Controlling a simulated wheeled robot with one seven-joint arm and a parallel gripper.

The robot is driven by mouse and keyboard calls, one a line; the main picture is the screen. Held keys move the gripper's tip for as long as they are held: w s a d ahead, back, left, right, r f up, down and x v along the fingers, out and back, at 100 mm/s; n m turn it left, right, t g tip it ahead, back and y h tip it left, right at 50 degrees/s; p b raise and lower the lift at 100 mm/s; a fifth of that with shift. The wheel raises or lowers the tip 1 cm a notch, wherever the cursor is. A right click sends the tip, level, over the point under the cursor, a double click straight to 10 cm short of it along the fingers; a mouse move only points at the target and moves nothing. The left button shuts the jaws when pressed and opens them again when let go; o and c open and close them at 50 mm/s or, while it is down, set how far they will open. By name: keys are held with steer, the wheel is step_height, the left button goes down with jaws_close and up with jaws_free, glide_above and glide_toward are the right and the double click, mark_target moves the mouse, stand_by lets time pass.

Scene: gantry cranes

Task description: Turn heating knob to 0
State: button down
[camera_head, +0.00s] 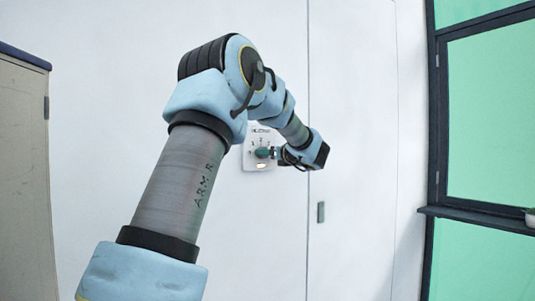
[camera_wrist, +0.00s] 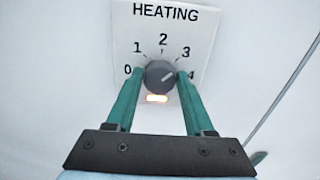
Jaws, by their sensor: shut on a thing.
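The heating knob (camera_wrist: 160,75) is a round dark grey dial with a pale pointer mark. The mark points to the right and slightly up, roughly between 3 and 4. The white panel (camera_wrist: 195,28) around it reads HEATING, with numbers 0 to 4 in an arc. My gripper (camera_wrist: 160,74) has its two green fingers on either side of the knob, shut on it. The left finger is close to the 0 and the right finger partly covers the 4. In the head view, my gripper (camera_head: 264,152) is at the wall panel (camera_head: 257,134) and hides the knob.
The panel is on a white wall (camera_head: 110,130). A door seam and a small grey handle (camera_head: 321,212) are to the right. A cabinet (camera_head: 22,170) stands at the left, and a dark-framed window (camera_head: 490,120) is at the right.

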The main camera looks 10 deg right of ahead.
steer(key=shift+f+b, duration=0.15)
steer(key=shift+b, duration=0.45)
steer(key=n+b, duration=2.6)
steer(key=b, duration=0.1)
steer(key=shift+s+a+f+n, duration=0.1)
steer(key=shift+f+n, duration=0.15)
steer(key=shift+n, duration=0.15)
steer(key=shift+c, duration=1.4)
jaws_free()
